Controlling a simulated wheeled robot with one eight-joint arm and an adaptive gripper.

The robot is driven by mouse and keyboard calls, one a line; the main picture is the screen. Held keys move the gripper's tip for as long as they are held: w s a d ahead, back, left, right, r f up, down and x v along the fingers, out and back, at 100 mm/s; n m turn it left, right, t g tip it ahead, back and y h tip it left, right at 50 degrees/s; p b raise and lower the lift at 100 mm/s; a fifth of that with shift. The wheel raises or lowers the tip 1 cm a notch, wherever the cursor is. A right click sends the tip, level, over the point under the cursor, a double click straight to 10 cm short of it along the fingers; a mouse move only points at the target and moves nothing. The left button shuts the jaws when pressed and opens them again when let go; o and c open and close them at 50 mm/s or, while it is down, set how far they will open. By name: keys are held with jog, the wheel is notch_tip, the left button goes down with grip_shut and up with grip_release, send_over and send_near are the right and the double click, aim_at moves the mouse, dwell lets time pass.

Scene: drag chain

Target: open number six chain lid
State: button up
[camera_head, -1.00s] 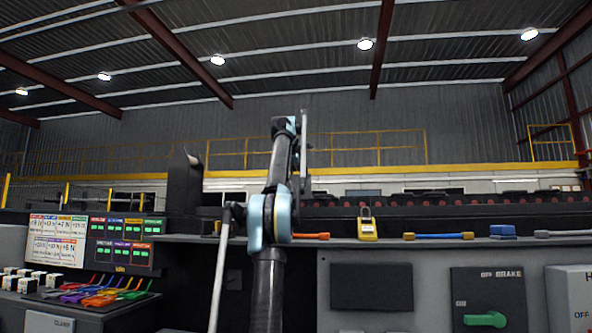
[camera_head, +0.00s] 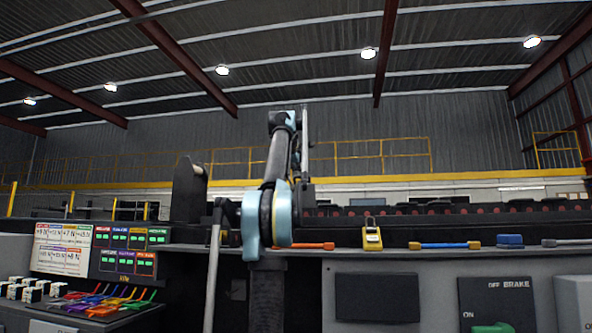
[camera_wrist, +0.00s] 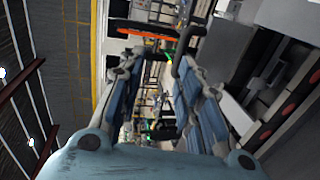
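A long black segmented chain (camera_head: 470,211) with a row of dull red spots runs behind the ledge in the head view. I cannot read any numbers, so I cannot tell which lid is number six. Part of a dark row with red round spots (camera_wrist: 288,111) shows at the right of the wrist view. My gripper (camera_wrist: 158,66) has its two blue-padded fingers apart, with nothing held between them. In the head view my arm rises left of centre, and its raised end is too small to read the fingers.
On the ledge (camera_head: 400,250) lie an orange-handled tool (camera_head: 315,246), a yellow padlock (camera_head: 372,238), a blue-and-yellow tool (camera_head: 445,245) and a blue block (camera_head: 510,240). A label panel (camera_head: 62,248) stands at the left. A dark upright post (camera_head: 188,190) stands left of my arm.

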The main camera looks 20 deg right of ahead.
jog(key=shift+m, duration=0.3)
grip_shut()
jog(key=s+a+m, duration=0.2)
jog(key=s+m, duration=0.2)
jog(key=m, duration=1.4)
jog(key=s+a+m, duration=0.2)
jog(key=s+m, duration=0.2)
jog(key=m, duration=1.3)
jog(key=f+x, duration=0.1)
jog(key=x, duration=1.2)
jog(key=shift+d+m+g, duration=0.3)
jog(key=shift+g, duration=0.1)
